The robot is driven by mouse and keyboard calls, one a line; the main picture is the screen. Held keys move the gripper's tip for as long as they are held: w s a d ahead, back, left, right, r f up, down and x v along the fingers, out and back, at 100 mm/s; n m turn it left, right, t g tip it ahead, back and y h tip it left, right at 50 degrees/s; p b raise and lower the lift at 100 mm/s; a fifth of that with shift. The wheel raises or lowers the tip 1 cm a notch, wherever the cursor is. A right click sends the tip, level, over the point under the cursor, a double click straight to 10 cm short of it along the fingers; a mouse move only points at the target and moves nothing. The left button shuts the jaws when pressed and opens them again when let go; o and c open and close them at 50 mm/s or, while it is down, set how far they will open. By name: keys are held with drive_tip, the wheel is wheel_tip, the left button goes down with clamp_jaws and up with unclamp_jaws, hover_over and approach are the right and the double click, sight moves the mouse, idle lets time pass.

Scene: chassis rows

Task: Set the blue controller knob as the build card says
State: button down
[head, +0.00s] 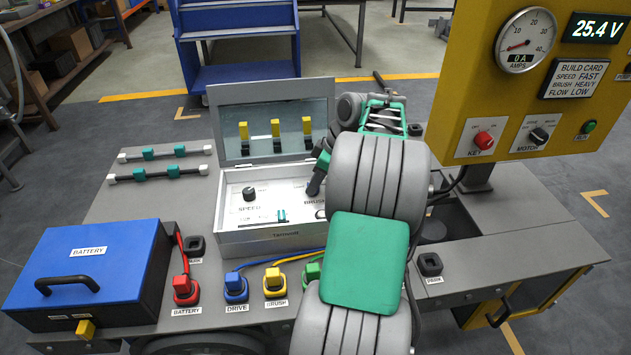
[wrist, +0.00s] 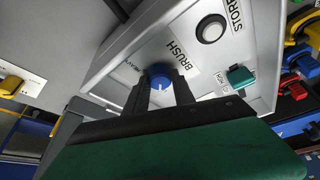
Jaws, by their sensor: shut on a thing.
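The blue controller knob (wrist: 159,72) sits beside the label BRUSH on the panel of the grey controller box (head: 258,238). In the wrist view my gripper (wrist: 163,92) has its dark fingers closed around the knob. A white mark shows on the knob, pointing toward the bottom of the wrist view; a label that seems to read HEAVY lies to its left. In the head view my gripper (head: 314,183) is at the BRUSH end of the panel and hides the knob. The build card (head: 581,79) reads SPEED FAST, BRUSH HEAVY, FLOW LOW.
The panel also has a black SPEED knob (head: 249,193) and a teal slider (head: 282,215). The box's lid (head: 236,107) stands open behind. Coloured plugs, including a yellow one (head: 275,283), stand in front. A blue battery (head: 80,250) is left; a yellow console (head: 465,100) is right.

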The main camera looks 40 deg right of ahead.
drive_tip(key=shift+m, duration=0.4)
drive_tip(key=m, duration=0.2)
drive_tip(key=m+h+b, duration=0.1)
drive_tip(key=shift+a+m+t+h, duration=0.15)
drive_tip(key=shift+m+t+h, duration=0.15)
drive_tip(key=shift+m+t, duration=0.1)
drive_tip(key=m+h, duration=0.2)
drive_tip(key=m, duration=0.3)
drive_tip(key=shift+a+r, duration=0.1)
drive_tip(key=shift+a, duration=0.05)
drive_tip(key=m+h, duration=0.1)
drive_tip(key=m, duration=0.2)
drive_tip(key=m+g+h+p, duration=0.1)
drive_tip(key=m, duration=0.1)
drive_tip(key=shift+w+a+m, duration=0.1)
drive_tip(key=shift+w+m, duration=0.05)
drive_tip(key=shift+m, duration=0.25)
drive_tip(key=shift+m+g+h+p, duration=0.5)
drive_tip(key=shift+m+g+p, duration=0.45)
drive_tip(key=shift+m, duration=1.35)
drive_tip(key=c, duration=1.1)
unclamp_jaws()
drive_tip(key=shift+o, duration=0.2)
